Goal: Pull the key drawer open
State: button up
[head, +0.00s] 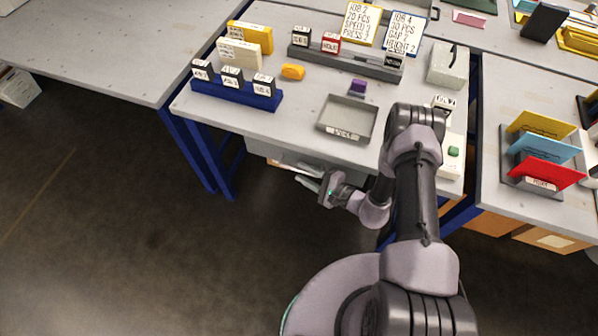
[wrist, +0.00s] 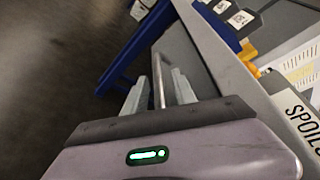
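The key drawer (head: 283,158) is a grey box under the front edge of the white-topped table, mostly hidden by the tabletop and my arm. My gripper (head: 307,177) is low in front of it, below the table edge. In the wrist view my gripper (wrist: 158,92) has its two pale fingers apart. A thin metal bar, seemingly the drawer handle (wrist: 157,72), runs between them, with a gap visible on each side. A grey panel (wrist: 178,50), seemingly the drawer front, lies just beyond the fingers. I cannot tell how far the drawer is out.
The tabletop (head: 300,100) above holds a grey tray (head: 347,119), a blue rack (head: 236,92) with labelled blocks and a long grey holder (head: 345,61). Blue table legs (head: 205,155) stand left of my gripper. The dark floor (head: 130,220) in front is clear.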

jog(key=shift+x, duration=1.3)
grip_shut()
dwell(0.5)
